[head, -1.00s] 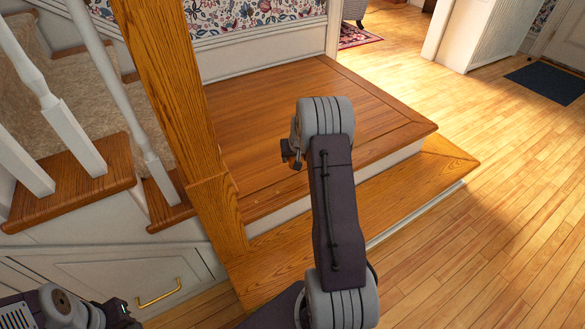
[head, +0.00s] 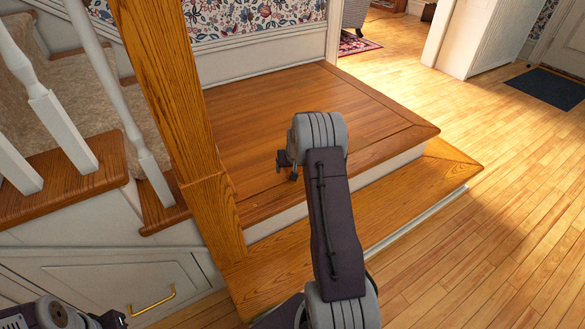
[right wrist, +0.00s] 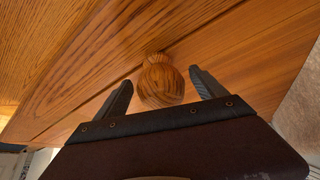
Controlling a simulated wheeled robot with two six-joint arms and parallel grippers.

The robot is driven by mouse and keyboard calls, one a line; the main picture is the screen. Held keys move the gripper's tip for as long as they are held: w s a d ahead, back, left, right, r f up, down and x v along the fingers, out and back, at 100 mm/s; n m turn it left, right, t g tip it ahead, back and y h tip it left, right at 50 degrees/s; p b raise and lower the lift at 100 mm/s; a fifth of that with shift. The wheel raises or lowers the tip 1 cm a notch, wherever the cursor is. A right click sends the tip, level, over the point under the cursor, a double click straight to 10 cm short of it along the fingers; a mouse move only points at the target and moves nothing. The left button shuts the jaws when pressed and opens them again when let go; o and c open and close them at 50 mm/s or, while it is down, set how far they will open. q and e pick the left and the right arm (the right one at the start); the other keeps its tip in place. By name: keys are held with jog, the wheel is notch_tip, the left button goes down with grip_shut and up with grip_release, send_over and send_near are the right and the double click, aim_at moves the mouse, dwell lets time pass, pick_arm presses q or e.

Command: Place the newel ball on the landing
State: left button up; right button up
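The newel ball (right wrist: 161,84) is a round, striped wooden knob with a narrow neck. In the right wrist view it is between the two fingers of my right gripper (right wrist: 162,92), with a narrow gap showing on each side. It appears to rest on the wooden landing (right wrist: 222,62), though the contact is hard to see. The landing (head: 270,100) is a broad brown platform in the head view. My right gripper (head: 288,167) is low over its front part there, partly hidden by my arm; the ball is hidden. My left gripper (head: 112,320) is at the bottom left edge, its fingers unclear.
A thick oak newel post (head: 180,110) rises at the landing's left, beside white balusters (head: 62,130) and carpeted stairs. A lower oak step (head: 300,255) runs along the landing's front. A drawer with a brass handle (head: 152,303) is at lower left. Open floor lies right.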

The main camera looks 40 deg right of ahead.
jog(key=shift+r, duration=0.4)
jog(key=p+v, duration=0.6)
jog(key=v, duration=0.5)
jog(key=s+a+r+n+g+y, duration=0.1)
jog(key=s+a+n, duration=0.1)
jog(key=s+a, duration=0.5)
jog(key=s+a+r+n+g+y, duration=0.1)
jog(key=s+a, duration=0.2)
jog(key=a, duration=0.8)
jog(key=s+a+n+g, duration=0.1)
jog(key=s+a+n, duration=0.1)
jog(key=s+a, duration=0.5)
jog(key=s+f, duration=0.1)
jog(key=s, duration=0.2)
jog(key=shift+s+n+g+y, duration=0.25)
jog(key=shift+n+g+y, duration=0.05)
jog(key=shift+g+y, duration=0.1)
